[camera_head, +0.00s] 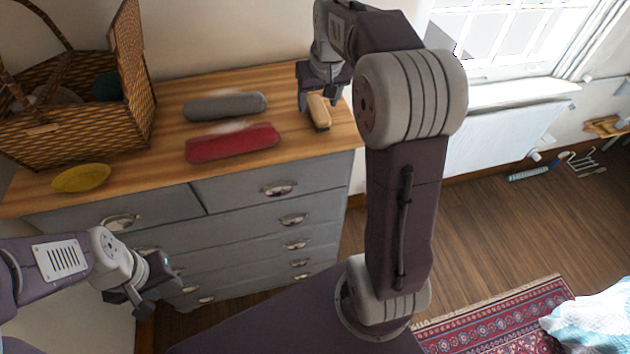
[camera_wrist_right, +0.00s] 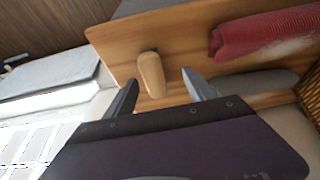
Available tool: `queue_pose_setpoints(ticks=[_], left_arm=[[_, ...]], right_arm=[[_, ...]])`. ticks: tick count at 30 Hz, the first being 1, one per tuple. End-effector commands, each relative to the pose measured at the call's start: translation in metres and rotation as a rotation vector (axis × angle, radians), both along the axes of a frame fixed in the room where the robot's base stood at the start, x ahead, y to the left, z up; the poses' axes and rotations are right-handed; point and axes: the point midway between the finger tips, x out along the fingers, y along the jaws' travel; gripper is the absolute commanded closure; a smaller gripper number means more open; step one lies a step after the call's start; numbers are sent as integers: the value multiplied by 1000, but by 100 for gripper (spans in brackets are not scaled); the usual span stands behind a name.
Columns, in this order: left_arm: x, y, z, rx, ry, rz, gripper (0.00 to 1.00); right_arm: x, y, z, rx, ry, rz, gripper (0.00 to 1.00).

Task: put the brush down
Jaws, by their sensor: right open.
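The brush (camera_head: 319,112) has a light wooden back and lies on the wooden top of the grey dresser (camera_head: 165,107), near its right end. In the right wrist view the brush (camera_wrist_right: 151,75) shows in the gap ahead of the spread fingers. My right gripper (camera_head: 318,97) is open just above and behind the brush; I cannot tell whether a finger touches it. The brush's far end is partly hidden by the gripper in the head view. My left gripper (camera_head: 143,297) hangs low in front of the dresser drawers, apart from everything; its jaws are unclear.
A grey roll (camera_head: 225,107) and a red roll (camera_head: 233,143) lie left of the brush. A yellow dish (camera_head: 81,178) and a wicker basket (camera_head: 125,60) stand at the left end. Bare wood lies between the rolls and the brush. A window and radiator (camera_head: 500,125) are at the right.

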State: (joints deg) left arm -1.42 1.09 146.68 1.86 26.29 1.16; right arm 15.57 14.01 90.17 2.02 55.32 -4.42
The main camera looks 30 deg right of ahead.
Motion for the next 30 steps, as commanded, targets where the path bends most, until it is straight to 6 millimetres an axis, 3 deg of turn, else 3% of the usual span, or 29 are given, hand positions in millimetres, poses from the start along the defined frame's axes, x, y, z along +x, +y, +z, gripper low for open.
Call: queue_pose_setpoints(ticks=[3,6,9,13,16,23,26,30], left_arm=[[0,0,0,0,0,0,64],[0,0,0,0,0,0,64],[0,0,0,0,0,0,64],[0,0,0,0,0,0,64],[0,0,0,0,0,0,64],[0,0,-2,0,0,0,64],[0,0,-17,0,0,0,64],[0,0,-69,0,0,0,64]], right_arm=[[-48,53,-62,27,89,69,37],[-95,85,-103,37,147,114,37],[-146,107,-136,42,201,155,37],[-189,119,-159,41,242,184,37],[-198,121,-164,41,250,190,37],[-198,120,-165,42,252,189,37],[-198,120,-181,42,252,188,37],[-198,120,-233,42,252,188,37]])
